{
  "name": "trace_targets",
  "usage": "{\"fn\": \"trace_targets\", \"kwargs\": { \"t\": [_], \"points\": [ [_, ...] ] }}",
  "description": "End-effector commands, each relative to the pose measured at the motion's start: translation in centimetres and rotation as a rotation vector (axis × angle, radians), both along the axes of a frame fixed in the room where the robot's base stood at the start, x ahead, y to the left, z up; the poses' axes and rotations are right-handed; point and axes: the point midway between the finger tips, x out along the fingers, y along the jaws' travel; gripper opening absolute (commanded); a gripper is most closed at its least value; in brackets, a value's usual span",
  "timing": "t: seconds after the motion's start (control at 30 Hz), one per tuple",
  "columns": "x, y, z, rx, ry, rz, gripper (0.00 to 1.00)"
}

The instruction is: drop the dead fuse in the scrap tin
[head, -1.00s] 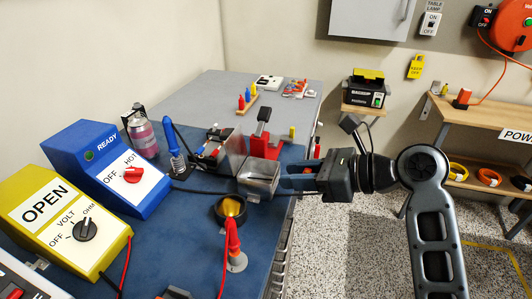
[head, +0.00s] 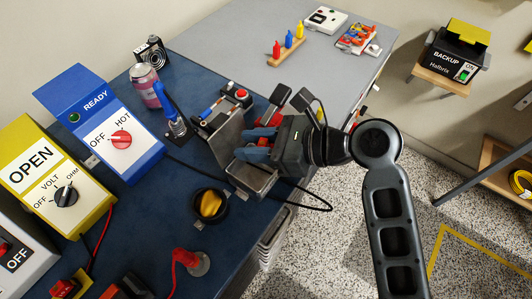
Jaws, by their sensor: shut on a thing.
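My gripper (head: 252,145), with blue fingers, is above an open metal tin (head: 257,183), which appears to be the scrap tin. The tin stands near the right edge of the blue mat, with a grey upright panel like a raised lid (head: 226,142) at its left. My fingertips are in front of this panel. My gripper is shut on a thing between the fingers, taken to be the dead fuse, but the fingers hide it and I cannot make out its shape. I cannot tell how high the fingers are above the tin.
A black cup with a yellow filling (head: 210,204) stands in front of the tin. A black cable (head: 318,207) loops by the table edge.

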Motion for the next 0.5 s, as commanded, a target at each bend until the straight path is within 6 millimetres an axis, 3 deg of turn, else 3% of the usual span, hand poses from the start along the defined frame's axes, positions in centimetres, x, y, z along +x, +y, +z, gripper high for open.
{"fn": "trace_targets", "kwargs": {
  "t": [0.27,0.5],
  "points": [
    [-0.2,0.2,-1.3,0.000,0.001,0.004,0.03],
    [-0.1,0.2,-3.7,0.000,-0.001,0.004,0.03]
  ]
}}
